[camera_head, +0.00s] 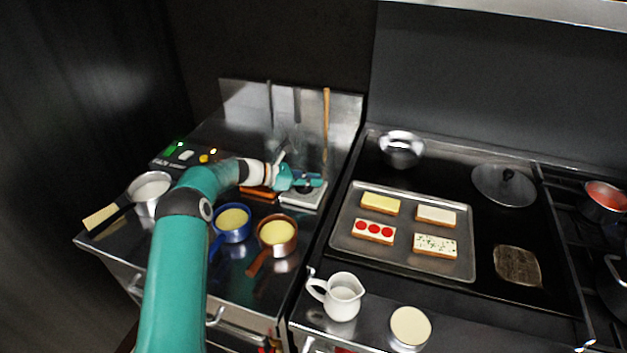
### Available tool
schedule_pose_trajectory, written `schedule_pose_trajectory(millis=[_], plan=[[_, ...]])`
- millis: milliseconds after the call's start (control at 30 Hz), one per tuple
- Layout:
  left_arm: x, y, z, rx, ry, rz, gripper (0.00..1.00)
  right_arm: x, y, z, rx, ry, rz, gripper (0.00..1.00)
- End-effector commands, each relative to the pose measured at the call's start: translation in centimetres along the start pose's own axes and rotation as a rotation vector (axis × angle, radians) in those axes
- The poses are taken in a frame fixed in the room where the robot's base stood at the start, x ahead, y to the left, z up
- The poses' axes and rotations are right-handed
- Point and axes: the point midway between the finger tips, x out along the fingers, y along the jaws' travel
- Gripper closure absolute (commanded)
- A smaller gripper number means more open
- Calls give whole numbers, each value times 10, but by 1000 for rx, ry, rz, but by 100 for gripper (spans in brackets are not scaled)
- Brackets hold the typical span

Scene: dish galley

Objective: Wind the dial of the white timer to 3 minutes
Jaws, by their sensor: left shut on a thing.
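The white timer (300,200) is a low, pale block on the steel counter left of the cooktop. My left gripper (312,182) reaches in from the left and sits right over its top. It is shut on the timer's dial, which the fingers mostly hide. The dial's marks and setting are too small and covered to read. My right gripper is not in view.
An orange block (258,194) lies close left of the timer. A blue pan (231,238) and a copper pan (262,252) stand in front. A baking tray (462,260) with several toasts is to the right. A steel backsplash (345,112) with hanging utensils rises behind.

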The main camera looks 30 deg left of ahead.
Motion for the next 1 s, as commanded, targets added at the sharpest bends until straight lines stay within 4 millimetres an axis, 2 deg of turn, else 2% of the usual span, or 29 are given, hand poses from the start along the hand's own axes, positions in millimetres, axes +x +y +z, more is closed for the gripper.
schedule_pose_trajectory(millis=[33, 233, 800, 1000], plan=[[2, -2, -12, -10, 16, -6, 86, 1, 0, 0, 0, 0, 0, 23], [2, -2, -13, -10, 17, -5, 53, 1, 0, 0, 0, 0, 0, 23], [1, -1, -6, -2, 9, -4, 52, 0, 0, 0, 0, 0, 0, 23], [-14, 0, -4, -1, 8, -1, 52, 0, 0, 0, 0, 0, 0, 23]])
